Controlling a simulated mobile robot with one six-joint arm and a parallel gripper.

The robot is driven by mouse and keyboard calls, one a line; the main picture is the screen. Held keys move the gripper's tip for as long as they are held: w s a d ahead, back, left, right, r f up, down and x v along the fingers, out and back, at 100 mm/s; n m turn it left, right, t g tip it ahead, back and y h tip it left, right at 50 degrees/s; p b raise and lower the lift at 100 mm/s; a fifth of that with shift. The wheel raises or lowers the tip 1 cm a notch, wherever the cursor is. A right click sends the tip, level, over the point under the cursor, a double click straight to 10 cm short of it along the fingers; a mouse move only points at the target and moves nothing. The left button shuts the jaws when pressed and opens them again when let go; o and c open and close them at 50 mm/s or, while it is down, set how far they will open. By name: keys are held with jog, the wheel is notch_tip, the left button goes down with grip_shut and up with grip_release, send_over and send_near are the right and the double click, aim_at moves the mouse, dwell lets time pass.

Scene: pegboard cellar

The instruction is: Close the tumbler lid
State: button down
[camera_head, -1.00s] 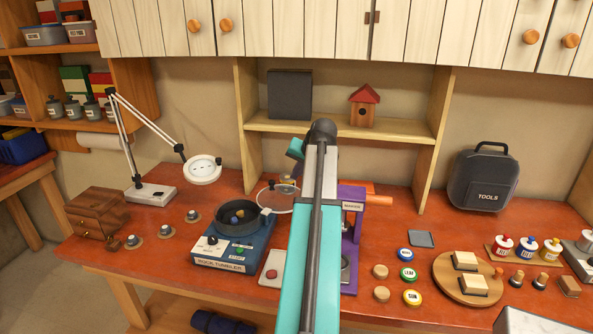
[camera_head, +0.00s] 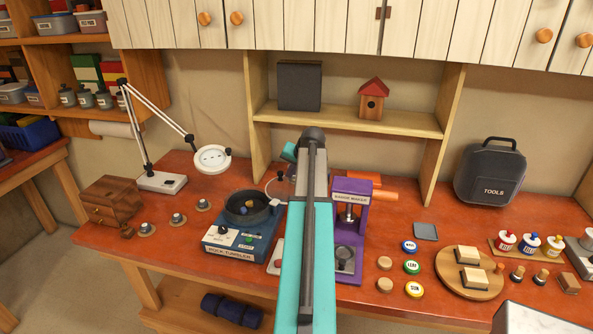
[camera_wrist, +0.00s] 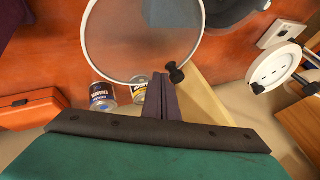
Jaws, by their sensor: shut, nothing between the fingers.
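The rock tumbler (camera_head: 236,242) is a blue box with a dark round drum (camera_head: 247,222) on top, open, with a few stones inside. Its lid, a clear disc with a grey rim, stands open at the drum's right, mostly hidden behind my arm in the head view. In the wrist view the lid (camera_wrist: 140,35) fills the top middle, with a black knob (camera_wrist: 175,72) on its rim. My gripper (camera_wrist: 161,78) is shut and empty, its fingertips just beside the knob; whether they touch cannot be told. The head view hides the fingers behind my arm.
A purple button maker (camera_head: 350,225) with an orange handle stands right of my arm. A magnifier lamp (camera_head: 210,159) stands behind the tumbler at left. Enamel cans (camera_wrist: 102,96) show near my fingers. A shelf (camera_head: 350,122) stands behind. Coloured badges (camera_head: 411,267) lie at right.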

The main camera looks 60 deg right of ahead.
jog(key=shift+w+a+f, duration=0.1)
jog(key=shift+w, duration=0.35)
jog(key=shift+a, duration=0.25)
jog(key=shift+s+d, duration=0.1)
jog(key=shift+d, duration=0.3)
